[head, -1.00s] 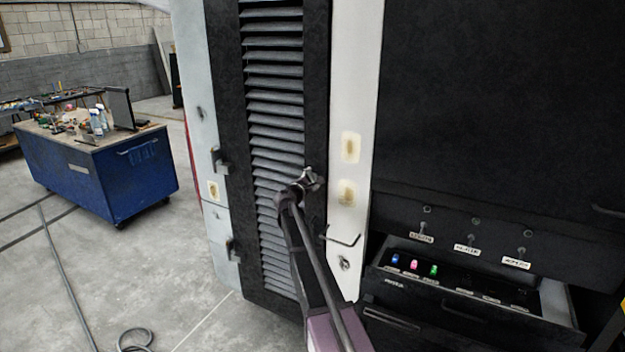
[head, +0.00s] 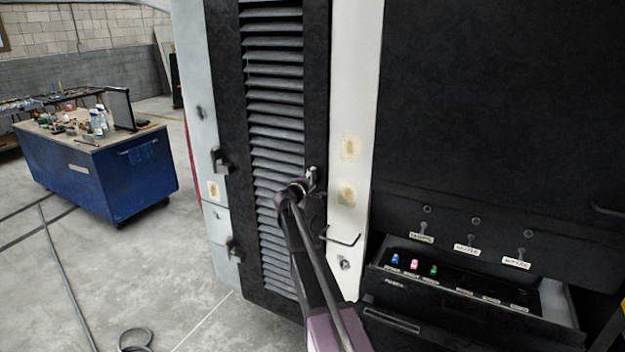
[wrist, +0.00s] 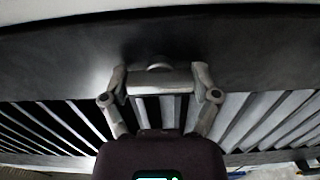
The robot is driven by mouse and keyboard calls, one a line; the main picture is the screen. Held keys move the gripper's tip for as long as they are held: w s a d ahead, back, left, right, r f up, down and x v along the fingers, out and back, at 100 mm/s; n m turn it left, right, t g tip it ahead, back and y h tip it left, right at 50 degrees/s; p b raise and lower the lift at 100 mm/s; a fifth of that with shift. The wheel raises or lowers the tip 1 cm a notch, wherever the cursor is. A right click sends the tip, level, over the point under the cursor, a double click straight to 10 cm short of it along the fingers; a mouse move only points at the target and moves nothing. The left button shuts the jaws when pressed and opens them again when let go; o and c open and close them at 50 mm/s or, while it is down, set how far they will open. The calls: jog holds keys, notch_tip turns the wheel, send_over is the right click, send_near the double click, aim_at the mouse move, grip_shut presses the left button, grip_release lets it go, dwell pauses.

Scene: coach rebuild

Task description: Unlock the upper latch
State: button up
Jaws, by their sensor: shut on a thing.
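The upper latch (wrist: 160,77) is a short grey bar with a round boss behind it, on the black frame of a louvred panel (head: 276,90). In the wrist view its bar lies crosswise between the two fingers of my gripper (wrist: 162,88), one at each end, and the gripper is shut on it. In the head view my gripper (head: 311,181) is at the right side of the panel's frame, and the latch is mostly hidden behind it. Whether the latch is locked I cannot tell.
Right of the panel are a white post (head: 352,110), a bent handle (head: 343,238) and an open drawer (head: 470,300) with small coloured items. Dark fittings (head: 219,161) sit on the panel's left edge. A blue workbench (head: 95,175) stands left; floor between is mostly clear.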

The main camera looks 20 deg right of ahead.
jog(key=shift+w, duration=0.1)
jog(key=o, duration=1)
jog(key=shift+c, duration=0.2)
jog(key=v, duration=1.2)
